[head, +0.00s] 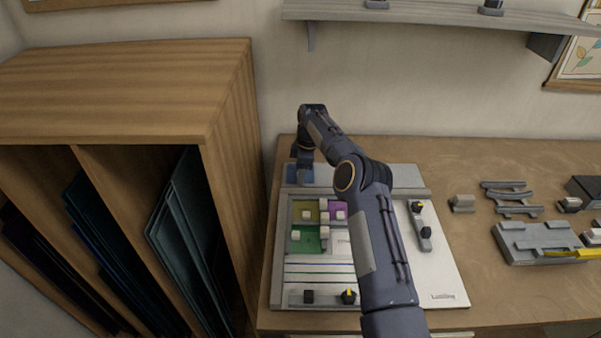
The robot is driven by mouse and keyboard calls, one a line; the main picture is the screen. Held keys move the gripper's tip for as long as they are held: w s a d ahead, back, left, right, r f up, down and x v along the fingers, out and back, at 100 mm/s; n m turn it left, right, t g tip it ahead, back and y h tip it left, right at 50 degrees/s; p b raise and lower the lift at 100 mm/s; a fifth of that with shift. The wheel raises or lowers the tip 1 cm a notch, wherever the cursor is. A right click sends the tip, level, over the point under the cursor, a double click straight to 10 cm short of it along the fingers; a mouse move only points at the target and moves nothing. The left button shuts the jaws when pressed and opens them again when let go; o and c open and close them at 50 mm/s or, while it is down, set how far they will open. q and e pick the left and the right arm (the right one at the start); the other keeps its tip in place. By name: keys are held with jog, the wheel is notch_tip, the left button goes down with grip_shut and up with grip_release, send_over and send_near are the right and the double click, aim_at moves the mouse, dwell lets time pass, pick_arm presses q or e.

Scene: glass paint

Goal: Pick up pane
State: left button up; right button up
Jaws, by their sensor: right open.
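Small coloured panes lie in the layout board (450,283) on the table: an olive one (298,204), a purple one (342,206) and a green one (299,247), with small pale blocks on or beside them. A blue piece (292,175) shows at the board's back left, under my right gripper (303,172). My right arm reaches across the board and its gripper points down there, open. The fingertips are small and dark, and I cannot tell whether they touch the blue piece. The arm hides part of the board's middle. My left gripper is out of view.
A wooden rack (228,150) with large dark glass sheets (190,240) in its slots stands close on the left. Grey tools and a block with a yellow-tipped tool (567,253) lie at the right. A shelf (430,14) overhangs the back wall.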

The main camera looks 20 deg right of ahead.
grip_shut()
dwell(0.3)
